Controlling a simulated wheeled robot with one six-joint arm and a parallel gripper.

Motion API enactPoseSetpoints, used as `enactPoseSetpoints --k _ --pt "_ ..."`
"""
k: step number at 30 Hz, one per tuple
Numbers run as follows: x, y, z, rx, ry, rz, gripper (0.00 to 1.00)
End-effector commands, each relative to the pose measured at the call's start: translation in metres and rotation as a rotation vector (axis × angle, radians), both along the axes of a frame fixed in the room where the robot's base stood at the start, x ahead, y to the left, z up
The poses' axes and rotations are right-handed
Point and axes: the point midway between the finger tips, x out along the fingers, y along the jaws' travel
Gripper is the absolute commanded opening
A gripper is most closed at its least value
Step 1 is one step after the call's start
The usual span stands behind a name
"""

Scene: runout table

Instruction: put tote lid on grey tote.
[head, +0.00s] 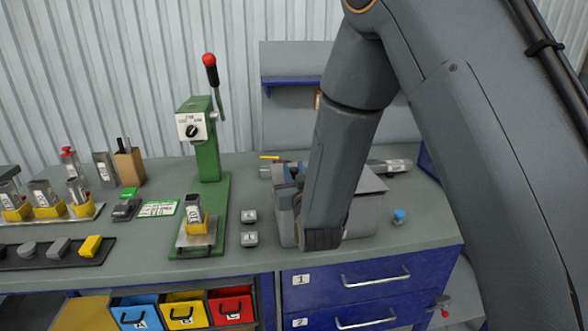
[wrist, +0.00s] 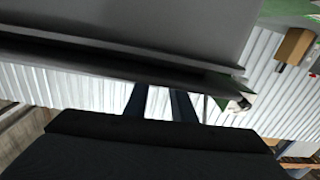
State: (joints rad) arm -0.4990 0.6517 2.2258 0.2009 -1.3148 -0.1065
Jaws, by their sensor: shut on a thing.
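My gripper (wrist: 160,98) is shut on the tote lid. In the wrist view the lid (wrist: 150,30) is a wide grey panel with a rim, filling the top, and my two dark fingers meet its edge. In the head view my forearm covers much of this spot. A grey flat top, seemingly the lid (head: 371,184), shows right of my wrist, over the grey tote (head: 362,221) on the bench. Whether the lid touches the tote's rim, and whether it lies level, I cannot tell. My fingertips are hidden in the head view.
A green press (head: 207,150) with a red-knobbed lever stands to the left. Two small grey blocks (head: 249,239) lie between it and the tote. A blue-capped item (head: 399,216) is at the right. Blue drawers (head: 375,278) are below, and coloured bins (head: 184,312) stand lower left.

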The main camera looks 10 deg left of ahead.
Motion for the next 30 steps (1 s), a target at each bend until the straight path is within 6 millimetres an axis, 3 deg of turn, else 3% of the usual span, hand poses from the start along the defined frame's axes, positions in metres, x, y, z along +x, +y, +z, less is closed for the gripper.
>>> enactPoseSetpoints --k 30 --pt "0.0 0.0003 -0.0082 0.001 -0.002 0.0 0.0"
